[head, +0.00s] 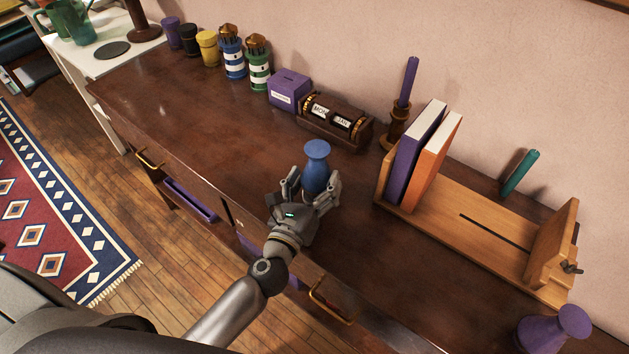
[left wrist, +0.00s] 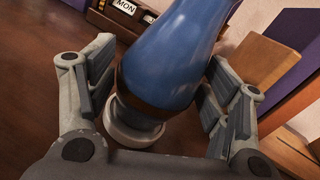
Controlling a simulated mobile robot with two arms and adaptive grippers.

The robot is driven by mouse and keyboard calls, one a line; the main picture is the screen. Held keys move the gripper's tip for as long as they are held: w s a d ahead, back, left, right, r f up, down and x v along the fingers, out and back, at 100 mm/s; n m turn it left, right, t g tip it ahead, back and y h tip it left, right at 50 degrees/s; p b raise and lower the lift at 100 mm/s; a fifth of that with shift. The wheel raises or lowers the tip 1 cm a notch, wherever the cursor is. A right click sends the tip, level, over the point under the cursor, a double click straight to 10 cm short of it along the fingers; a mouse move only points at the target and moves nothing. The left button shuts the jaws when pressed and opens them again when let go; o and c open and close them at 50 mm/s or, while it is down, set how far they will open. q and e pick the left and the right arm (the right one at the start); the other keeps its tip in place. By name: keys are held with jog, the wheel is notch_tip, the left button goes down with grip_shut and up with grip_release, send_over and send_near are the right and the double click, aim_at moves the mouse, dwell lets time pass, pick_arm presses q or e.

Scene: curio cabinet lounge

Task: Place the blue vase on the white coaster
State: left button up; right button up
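The blue vase (head: 316,168) stands near the front middle of the dark wooden cabinet top, between the fingers of my left gripper (head: 311,190). In the left wrist view the vase (left wrist: 172,62) is large and tilted in the picture, with a brown band low on it. The fingers of the left gripper (left wrist: 160,95) are spread on both sides, with narrow gaps to the vase. A pale round piece (left wrist: 134,124), perhaps the white coaster, shows at the vase's lower end; I cannot tell whether they touch. The head view hides that spot. My right gripper is not in view.
A wooden book rack (head: 480,240) with two books stands right of the vase. A block calendar (head: 335,121) and purple box (head: 288,90) stand behind. A purple vase (head: 553,330) is at the lower right. The cabinet top left of the gripper is clear.

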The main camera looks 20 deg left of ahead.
pick_arm(q)
jog(key=shift+o, duration=0.5)
jog(key=shift+r, duration=0.1)
jog(key=shift+s, duration=0.15)
jog(key=s+b, duration=0.1)
jog(key=s, duration=0.2)
jog(key=s+b, duration=0.1)
jog(key=s, duration=0.3)
jog(key=s+b, duration=0.2)
jog(key=s, duration=0.1)
jog(key=shift+s+a, duration=0.35)
jog(key=shift+s+r, duration=0.1)
jog(key=shift+s, duration=0.45)
